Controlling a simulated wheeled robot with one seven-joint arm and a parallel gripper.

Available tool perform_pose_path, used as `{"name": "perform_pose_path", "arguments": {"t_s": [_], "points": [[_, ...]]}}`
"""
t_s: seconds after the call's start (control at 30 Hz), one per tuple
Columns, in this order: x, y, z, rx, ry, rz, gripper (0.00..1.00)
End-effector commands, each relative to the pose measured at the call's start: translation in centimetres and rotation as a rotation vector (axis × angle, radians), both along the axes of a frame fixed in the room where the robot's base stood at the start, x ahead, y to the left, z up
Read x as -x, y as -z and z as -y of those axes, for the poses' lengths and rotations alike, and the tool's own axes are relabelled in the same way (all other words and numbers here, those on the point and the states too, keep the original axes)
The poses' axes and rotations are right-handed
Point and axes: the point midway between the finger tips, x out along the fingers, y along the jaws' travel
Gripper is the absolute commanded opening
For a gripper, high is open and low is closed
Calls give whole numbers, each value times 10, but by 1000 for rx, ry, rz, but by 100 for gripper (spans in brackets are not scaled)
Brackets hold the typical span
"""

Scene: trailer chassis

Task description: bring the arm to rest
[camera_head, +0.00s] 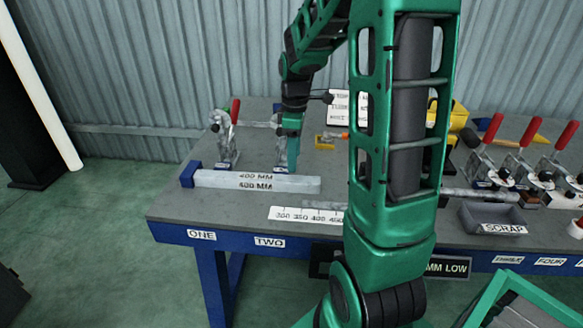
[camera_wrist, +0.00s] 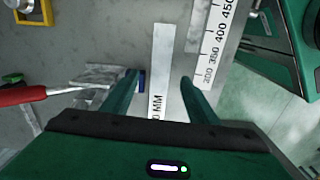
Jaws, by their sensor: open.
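My gripper (camera_head: 292,160) is in the left half of the workbench (camera_head: 175,205), fingers pointing down, just above or behind a pale bar (camera_head: 225,180) marked 400 MM. The bar lies level near the front left of the bench, its left end at a blue block (camera_head: 188,174). In the wrist view, my gripper (camera_wrist: 165,85) has its two green fingers apart, with the bar (camera_wrist: 161,60) showing between them. I cannot tell how far above the bar the fingertips are. My arm covers the middle of the bench in the head view.
A red-handled clamp (camera_head: 228,135) stands behind the bar, and several more (camera_head: 490,150) stand at right. A marked scale strip (camera_head: 290,214) lies in front of the bar. A grey scrap tray (camera_head: 480,218) is at right front. A corrugated wall (camera_head: 180,60) is behind.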

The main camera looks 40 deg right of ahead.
Motion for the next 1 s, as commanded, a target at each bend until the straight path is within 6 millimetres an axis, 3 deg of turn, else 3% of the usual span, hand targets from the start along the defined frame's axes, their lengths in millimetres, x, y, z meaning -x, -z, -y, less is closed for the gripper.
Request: {"name": "perform_pose_path", "arguments": {"t_s": [0.47,0.67,1.0], "points": [[6,-16,-2,4,30,1,54],[48,-33,-9,22,239,-1,54],[145,-53,-29,31,745,2,54]]}}
